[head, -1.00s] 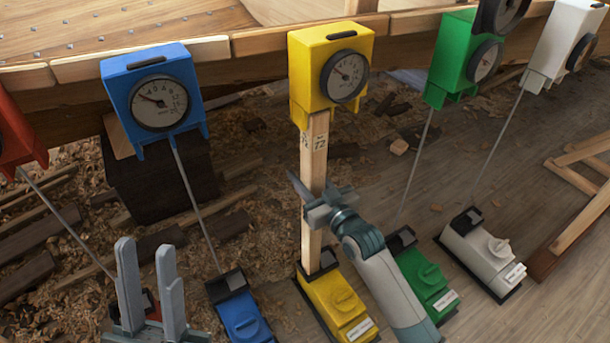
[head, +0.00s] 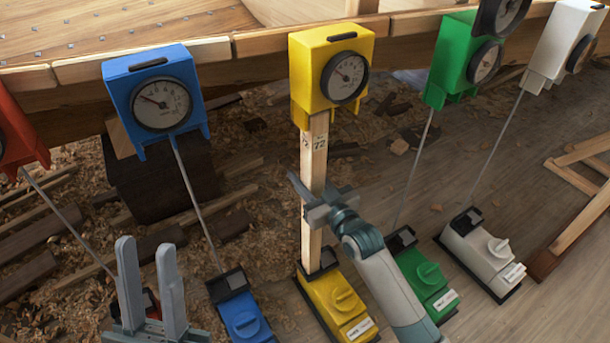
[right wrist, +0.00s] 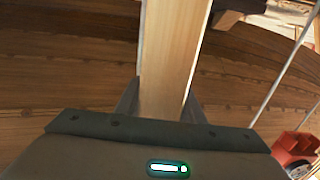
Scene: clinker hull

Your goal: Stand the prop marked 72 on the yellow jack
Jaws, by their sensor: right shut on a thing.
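The prop marked 72 (head: 314,170) is a pale wooden post that stands about upright, its number near the top. My right gripper (head: 317,207) is shut on it around mid-height; the prop also shows between the fingers in the right wrist view (right wrist: 170,60). Its lower end is at the black holder of the yellow jack (head: 335,298); I cannot tell whether it bears on it. Its upper end is at the underside of the yellow gauge box (head: 310,75), the exact contact hidden. My left gripper (head: 147,248) is open and empty at the lower left.
Blue (head: 240,318), green (head: 425,285) and white (head: 482,250) jacks stand beside the yellow one, with thin rods rising to gauge boxes. A red gauge box (head: 18,140) is at the far left. Wood scraps and shavings litter the floor. A wooden trestle (head: 575,230) stands right.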

